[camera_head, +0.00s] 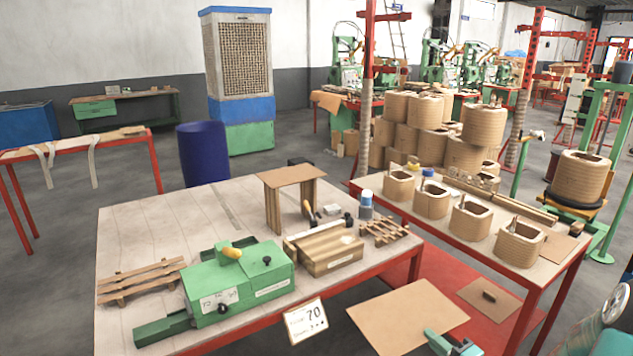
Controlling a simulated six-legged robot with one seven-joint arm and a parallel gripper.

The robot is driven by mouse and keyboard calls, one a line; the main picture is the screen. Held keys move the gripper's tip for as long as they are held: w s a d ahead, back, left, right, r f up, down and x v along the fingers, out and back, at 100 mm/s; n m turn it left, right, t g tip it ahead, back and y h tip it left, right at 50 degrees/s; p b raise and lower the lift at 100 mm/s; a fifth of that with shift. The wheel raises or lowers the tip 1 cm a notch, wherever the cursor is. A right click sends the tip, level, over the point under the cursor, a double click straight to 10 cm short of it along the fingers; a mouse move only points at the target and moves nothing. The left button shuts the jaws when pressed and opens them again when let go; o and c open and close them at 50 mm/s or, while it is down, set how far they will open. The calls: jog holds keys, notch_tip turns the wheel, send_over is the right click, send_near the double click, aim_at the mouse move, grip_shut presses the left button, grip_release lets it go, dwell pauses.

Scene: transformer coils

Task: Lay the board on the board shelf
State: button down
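A flat brown board (405,312) is in front of the work table, at the bottom centre right. My green gripper (437,338) is at the board's near right edge and appears shut on it. The lower finger is hidden. The board appears raised off the floor and roughly level. A small brown stand (290,177) with a flat top and legs is at the back of the work table (150,225). I cannot tell for certain which surface is the board shelf.
A green machine (240,280), a slatted rack (140,280) and a wooden box (325,250) occupy the work table. A placard (306,320) is at its front edge. Several coils (470,222) stand on the right table. Another brown sheet (489,298) lies low on the red surface (450,270).

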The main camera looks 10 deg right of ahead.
jog(key=w+a+f+m+h, duration=0.2)
jog(key=w+a+f, duration=0.3)
jog(key=a+f, duration=0.3)
jog(key=w+a+f+m+t+h, duration=0.1)
jog(key=w+a+f+m+h, duration=0.1)
jog(key=w+a+f+h, duration=0.2)
jog(key=w+a+f, duration=0.1)
jog(key=a+f, duration=0.2)
jog(key=a, duration=0.3)
jog(key=shift+a+f, duration=0.4)
jog(key=shift+d, duration=0.1)
